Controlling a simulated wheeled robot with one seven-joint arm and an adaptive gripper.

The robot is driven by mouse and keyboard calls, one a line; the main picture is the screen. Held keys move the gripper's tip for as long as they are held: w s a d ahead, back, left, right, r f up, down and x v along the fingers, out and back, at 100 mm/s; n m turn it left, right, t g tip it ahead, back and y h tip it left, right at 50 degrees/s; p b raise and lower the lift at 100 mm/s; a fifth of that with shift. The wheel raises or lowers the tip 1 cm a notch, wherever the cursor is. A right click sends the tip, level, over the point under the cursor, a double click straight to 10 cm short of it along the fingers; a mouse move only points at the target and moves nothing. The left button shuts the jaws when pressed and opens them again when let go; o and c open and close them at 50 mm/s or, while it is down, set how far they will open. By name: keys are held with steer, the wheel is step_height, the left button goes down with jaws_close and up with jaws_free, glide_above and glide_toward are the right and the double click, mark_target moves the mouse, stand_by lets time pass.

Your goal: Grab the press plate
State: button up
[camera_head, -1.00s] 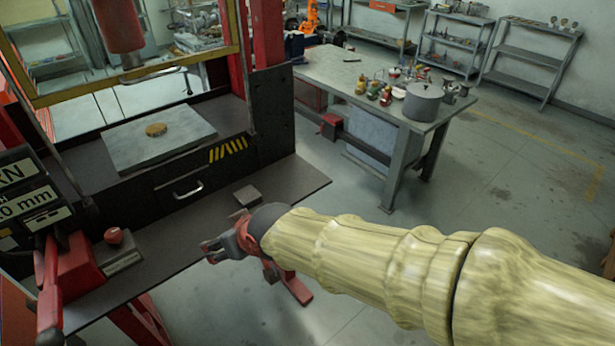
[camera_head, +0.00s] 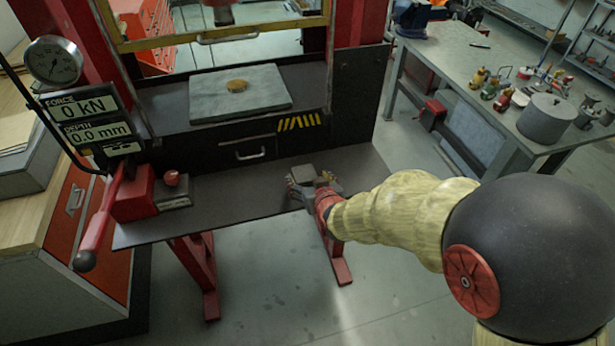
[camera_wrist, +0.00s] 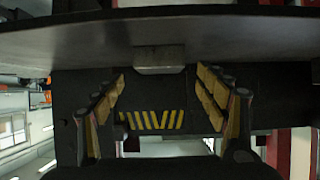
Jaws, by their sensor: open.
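A small grey metal block (camera_head: 304,172), which looks like the press plate, sits on the dark front shelf (camera_head: 225,200) of the press. My gripper (camera_head: 313,184) is open at the block, with a finger to either side of it in the head view. In the wrist view, which looks upside down, the block (camera_wrist: 160,58) shows under the shelf edge, centred between my open fingers (camera_wrist: 160,85). Gaps show on both sides, so nothing is gripped. The head view hides part of the block's near side behind my gripper.
A larger grey plate (camera_head: 215,98) with a brass disc (camera_head: 237,86) lies on the press bed. A red-handled lever (camera_head: 100,225) and red knob (camera_head: 172,178) are at left. A workbench (camera_head: 470,75) with a pot (camera_head: 546,118) stands at right.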

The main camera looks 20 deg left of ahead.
mark_target(305, 175)
steer(key=x, duration=0.4)
steer(key=shift+b, duration=0.35)
steer(key=shift+c, duration=0.6)
steer(key=shift+s, duration=0.1)
jaws_close()
steer(key=shift+r, duration=0.2)
